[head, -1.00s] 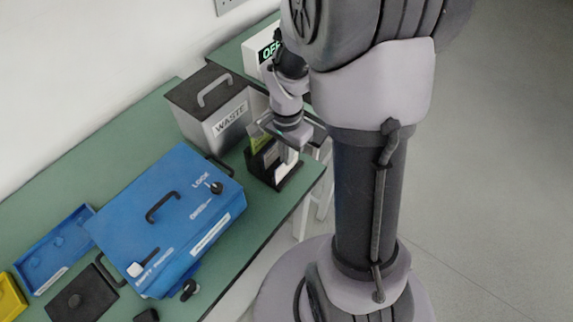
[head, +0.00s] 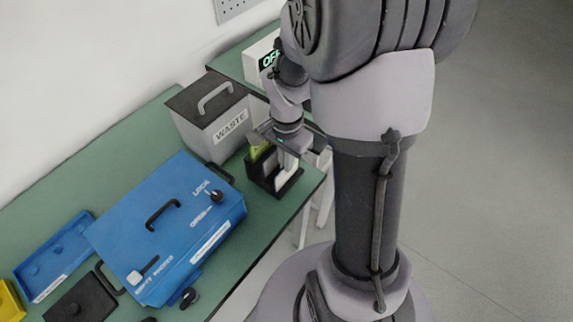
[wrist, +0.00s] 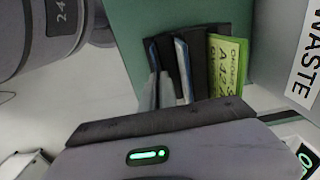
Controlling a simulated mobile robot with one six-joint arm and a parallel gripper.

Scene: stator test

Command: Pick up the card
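A dark card holder (head: 262,177) stands near the right end of the green bench. A yellow-green card (head: 258,151) stands in it; in the wrist view this card (wrist: 228,65) shows printed and handwritten marks. A white card with a blue edge (wrist: 183,68) stands in a slot to its left, and a blue-edged item (wrist: 153,55) is further left. My gripper (head: 286,160) points down at the right part of the holder.
A grey WASTE bin (head: 212,120) stands directly behind the holder. A blue lidded box (head: 165,225) with a black handle lies to the left. A blue tray (head: 55,255) is further left. The bench edge is close in front of the holder.

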